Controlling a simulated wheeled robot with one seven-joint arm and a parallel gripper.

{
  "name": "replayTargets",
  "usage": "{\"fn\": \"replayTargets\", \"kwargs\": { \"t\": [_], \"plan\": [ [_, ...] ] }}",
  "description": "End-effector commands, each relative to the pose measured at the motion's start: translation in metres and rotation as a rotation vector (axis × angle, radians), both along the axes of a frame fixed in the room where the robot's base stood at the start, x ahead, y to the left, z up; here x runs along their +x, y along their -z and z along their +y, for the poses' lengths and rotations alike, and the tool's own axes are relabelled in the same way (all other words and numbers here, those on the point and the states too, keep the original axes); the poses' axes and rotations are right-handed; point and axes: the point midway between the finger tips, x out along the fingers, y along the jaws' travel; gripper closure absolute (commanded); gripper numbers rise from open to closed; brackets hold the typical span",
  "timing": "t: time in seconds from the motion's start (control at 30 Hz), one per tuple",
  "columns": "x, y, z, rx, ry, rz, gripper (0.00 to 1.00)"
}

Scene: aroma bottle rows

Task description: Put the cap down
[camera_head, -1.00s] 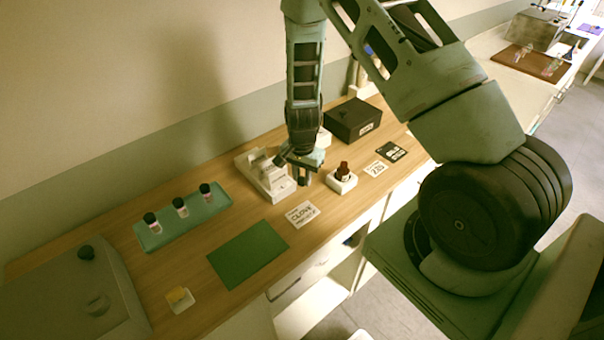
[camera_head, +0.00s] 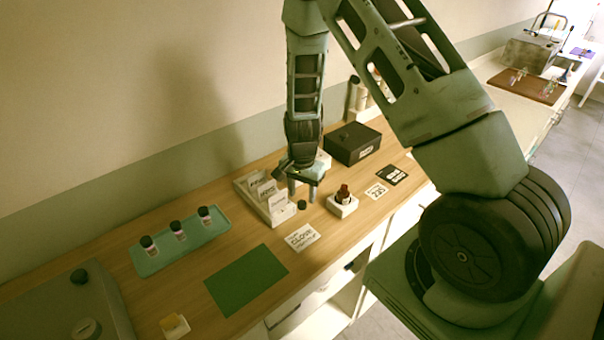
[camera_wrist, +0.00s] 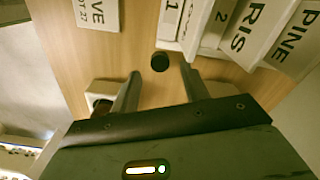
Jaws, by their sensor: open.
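A small dark cap (camera_head: 302,205) lies on the wooden table, just right of the white card box. It also shows in the wrist view (camera_wrist: 160,62), beyond and between my fingertips and apart from them. My gripper (camera_head: 302,190) is open and empty above the table, close behind the cap; its two fingers also show in the wrist view (camera_wrist: 158,75). A brown bottle (camera_head: 343,192) stands in a white holder (camera_head: 343,206) to the right. In the wrist view the bottle is partly hidden behind a finger.
The white card box (camera_head: 279,214) is close to my gripper's left. A black box (camera_head: 352,143) stands behind. The CLOVE card (camera_head: 303,237) lies in front, beside the green mat (camera_head: 246,281). A green tray (camera_head: 183,243) holds three capped bottles.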

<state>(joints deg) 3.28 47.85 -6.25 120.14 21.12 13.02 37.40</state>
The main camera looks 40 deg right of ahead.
Motion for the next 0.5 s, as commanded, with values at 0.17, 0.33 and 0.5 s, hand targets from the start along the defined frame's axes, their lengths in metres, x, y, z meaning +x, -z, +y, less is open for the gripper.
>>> {"fn": "replayTargets", "kwargs": {
  "t": [0.17, 0.33, 0.5],
  "plan": [
    [0.002, -0.032, 0.001, -0.001, -0.002, -0.007, 0.55],
    [0.001, -0.062, 0.0, -0.001, -0.001, -0.006, 0.55],
    [0.001, -0.082, 0.0, -0.001, -0.002, -0.003, 0.55]
  ]
}}
